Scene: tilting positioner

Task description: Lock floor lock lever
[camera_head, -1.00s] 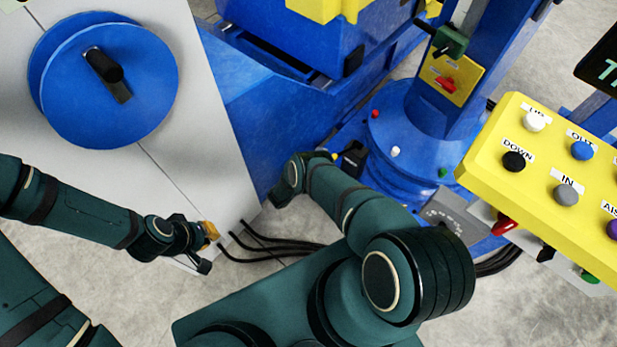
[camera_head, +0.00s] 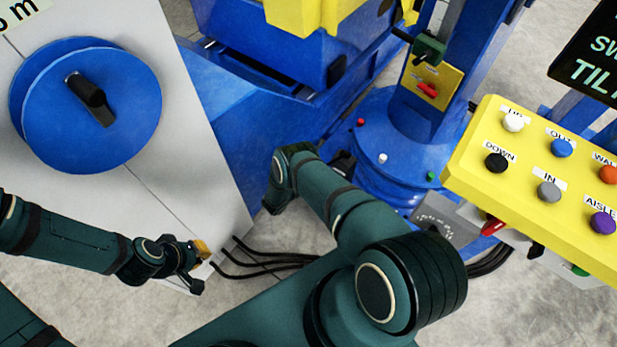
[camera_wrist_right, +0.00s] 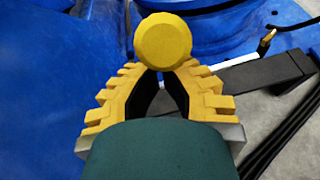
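A round yellow knob (camera_wrist_right: 163,40) fills the top middle of the right wrist view, at the tips of my right gripper (camera_wrist_right: 165,76). It covers the fingertips, so I cannot tell whether they touch or hold it. I cannot tell for certain that it belongs to the floor lock lever. The yellow fingers with dark pads lean in towards each other, with a narrow gap between. In the head view my right wrist hides that gripper beside the blue base. My left gripper (camera_head: 204,262) is by the lower edge of the grey cabinet, touching nothing that I can make out; its opening is unclear.
A black bar (camera_wrist_right: 262,82) lies right of the knob. The blue column base (camera_head: 375,150) stands beyond my right arm. A yellow button console (camera_head: 540,190) is at the right. A blue handwheel (camera_head: 60,130) is on the grey cabinet (camera_head: 190,170). Black cables (camera_head: 265,262) cross the floor.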

